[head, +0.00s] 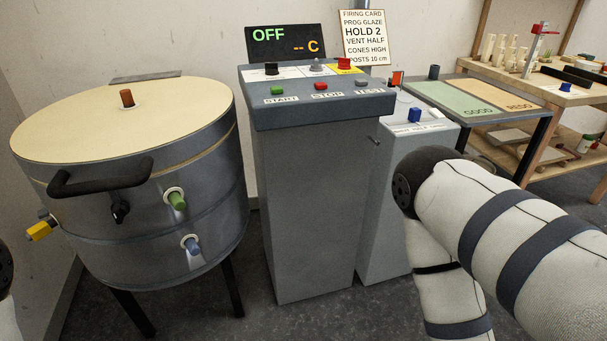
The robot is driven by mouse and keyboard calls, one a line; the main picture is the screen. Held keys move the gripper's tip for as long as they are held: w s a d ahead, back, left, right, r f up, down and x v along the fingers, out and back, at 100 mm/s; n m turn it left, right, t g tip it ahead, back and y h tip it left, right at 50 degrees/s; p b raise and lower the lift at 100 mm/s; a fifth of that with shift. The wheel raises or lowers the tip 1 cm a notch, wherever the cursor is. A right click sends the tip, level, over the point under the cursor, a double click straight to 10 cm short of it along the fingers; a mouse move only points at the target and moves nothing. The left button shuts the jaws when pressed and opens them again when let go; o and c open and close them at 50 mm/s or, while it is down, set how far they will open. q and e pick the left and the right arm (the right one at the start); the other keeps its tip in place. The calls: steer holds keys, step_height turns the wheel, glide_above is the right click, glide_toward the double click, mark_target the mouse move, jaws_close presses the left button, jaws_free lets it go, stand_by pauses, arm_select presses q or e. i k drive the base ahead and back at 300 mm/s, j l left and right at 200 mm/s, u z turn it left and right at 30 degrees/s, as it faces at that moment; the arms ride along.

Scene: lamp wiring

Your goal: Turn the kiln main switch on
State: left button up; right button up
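The control cabinet (310,190) stands in the middle of the view. On its sloped top, at the back right, a red switch (343,63) sits on a yellow plate, which I take to be the main switch; its small label is hard to read. The display (285,42) behind it reads OFF and "-- C". A black knob (271,69) and a grey knob (317,65) stand left of the red switch. My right arm reaches in from the right, but its gripper is out of sight. Only a sliver of my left arm shows at the left edge, without its gripper.
START (277,90), STOP (320,86) and TEST (362,82) buttons line the cabinet's front. The round kiln (90,210) stands left, lid down. A lower grey cabinet (385,215) and a GOOD/REDO table (510,112) stand right. A firing card (365,38) hangs behind.

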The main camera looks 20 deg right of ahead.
mark_target(344, 63)
steer(key=i+l+z, duration=0.15)
steer(key=i+l, duration=0.15)
steer(key=l, duration=0.15)
steer(key=i+l+z, duration=0.1)
steer(key=i+l, duration=0.25)
steer(key=l, duration=0.05)
